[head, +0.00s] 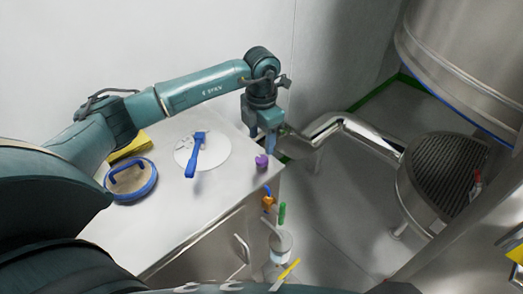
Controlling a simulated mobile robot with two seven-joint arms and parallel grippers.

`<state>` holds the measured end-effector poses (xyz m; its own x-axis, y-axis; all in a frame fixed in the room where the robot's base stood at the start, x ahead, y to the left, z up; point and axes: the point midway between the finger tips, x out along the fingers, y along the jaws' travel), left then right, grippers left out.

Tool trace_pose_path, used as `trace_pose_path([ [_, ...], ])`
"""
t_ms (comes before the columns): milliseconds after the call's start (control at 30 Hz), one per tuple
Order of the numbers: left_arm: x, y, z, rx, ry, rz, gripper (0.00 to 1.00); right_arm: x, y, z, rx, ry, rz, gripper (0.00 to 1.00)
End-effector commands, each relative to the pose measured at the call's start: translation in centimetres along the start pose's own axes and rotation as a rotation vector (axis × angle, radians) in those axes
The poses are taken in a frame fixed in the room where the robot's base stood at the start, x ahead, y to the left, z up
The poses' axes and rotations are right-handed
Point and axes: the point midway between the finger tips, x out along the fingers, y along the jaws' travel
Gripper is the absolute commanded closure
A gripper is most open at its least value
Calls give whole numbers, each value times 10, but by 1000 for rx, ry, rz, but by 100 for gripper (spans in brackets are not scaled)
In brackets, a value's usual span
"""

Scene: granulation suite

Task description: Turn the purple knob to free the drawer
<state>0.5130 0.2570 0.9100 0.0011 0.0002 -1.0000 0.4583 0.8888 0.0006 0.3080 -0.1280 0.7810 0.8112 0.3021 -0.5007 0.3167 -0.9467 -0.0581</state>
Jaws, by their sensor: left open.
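The purple knob (262,161) sits on the white worktop near its right edge. My left gripper (262,142) points down just above and behind the knob, with its fingers apart and nothing seen between them. I cannot tell from this view whether a finger touches the knob. The cabinet front below the worktop has a curved metal handle (241,248). My right gripper is not in view.
A blue-handled tool (195,158) lies on a white disc (217,152). A round blue-rimmed lid (131,181) and a yellow item (130,146) are at left. Orange (268,202) and green (282,212) items stand beside the cabinet. A steel pipe (345,122) and vessel (470,60) fill the right.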

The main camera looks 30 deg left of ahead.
Motion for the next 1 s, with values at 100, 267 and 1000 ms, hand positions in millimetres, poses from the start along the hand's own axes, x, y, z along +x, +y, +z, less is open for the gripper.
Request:
trace_pose_path([
  [100, -27, 0, 1, 1, -4, 2, 46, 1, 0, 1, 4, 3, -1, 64],
  [267, -52, 0, 0, -1, -2, 1, 46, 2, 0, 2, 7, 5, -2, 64],
  [1000, -65, -2, 0, 3, 0, -7, 46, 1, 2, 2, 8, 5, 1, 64],
])
